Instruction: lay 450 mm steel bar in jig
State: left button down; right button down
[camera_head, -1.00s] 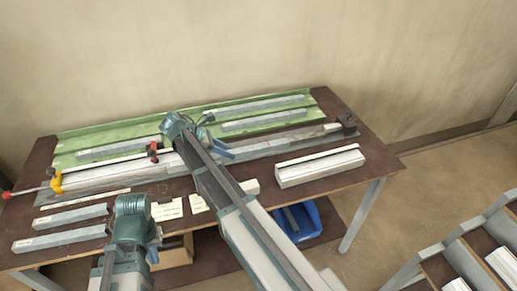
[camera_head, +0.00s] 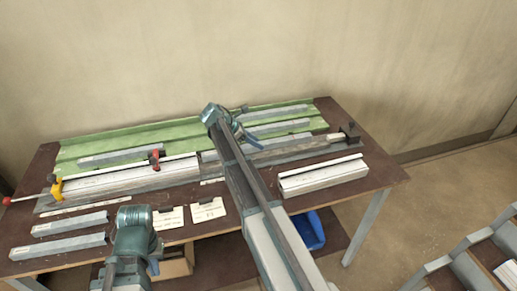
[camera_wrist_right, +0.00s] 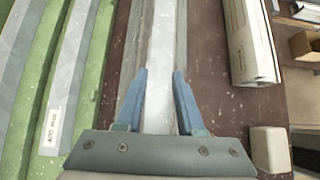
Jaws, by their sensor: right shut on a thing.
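My right gripper (camera_head: 244,134) is over the right half of the long jig (camera_head: 305,154). In the right wrist view its blue fingers (camera_wrist_right: 161,75) are shut on a pale grey steel bar (camera_wrist_right: 163,50), which runs lengthwise between them along the jig. Whether the bar rests on the jig floor I cannot tell; my arm hides part of it in the head view. A dark end stop (camera_head: 349,131) stands at the jig's right end, and a red clamp (camera_head: 154,158) near its middle. My left gripper (camera_head: 153,264) is low at the table's front; its jaw opening is unclear.
A green rack (camera_head: 190,138) behind the jig holds several bars; one label (camera_wrist_right: 53,125) reads about 400 mm. A white profile (camera_head: 322,175) lies at front right, two grey bars (camera_head: 70,224) at front left. A yellow clamp (camera_head: 57,188) with a red-tipped handle is at the jig's left end.

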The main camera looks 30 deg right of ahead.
jog(key=shift+d, duration=0.25)
jog(key=shift+w+d, duration=0.25)
jog(key=shift+d, duration=0.25)
notch_tip(320, 180, down, 4)
jog(key=b, duration=0.4)
jog(key=shift+a, duration=0.1)
jog(key=shift+r, duration=0.15)
